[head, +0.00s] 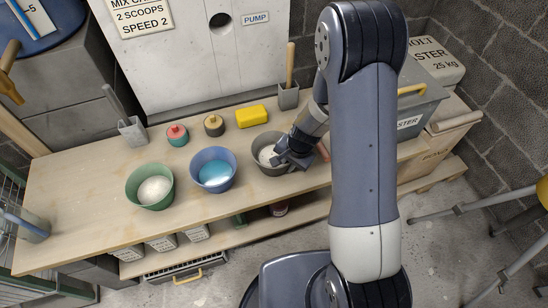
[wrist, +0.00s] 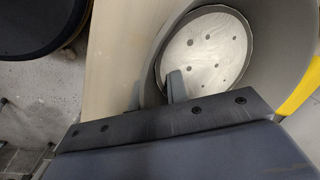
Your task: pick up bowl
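Three bowls stand in a row on the wooden bench: a green bowl (head: 137,186) with pale contents, a blue bowl (head: 199,160) with light blue contents, and a grey bowl (head: 262,141) at the right. My gripper (head: 281,161) is at the near right rim of the grey bowl. In the wrist view the grey bowl (wrist: 270,75) shows a pale disc with dark spots inside. My gripper (wrist: 155,92) has its two fingers apart there, one outside the bowl's wall and one inside. I cannot see either finger pressing on the wall.
A grey case (head: 415,107) stands right of my arm. The bench's left front (head: 80,230) is clear.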

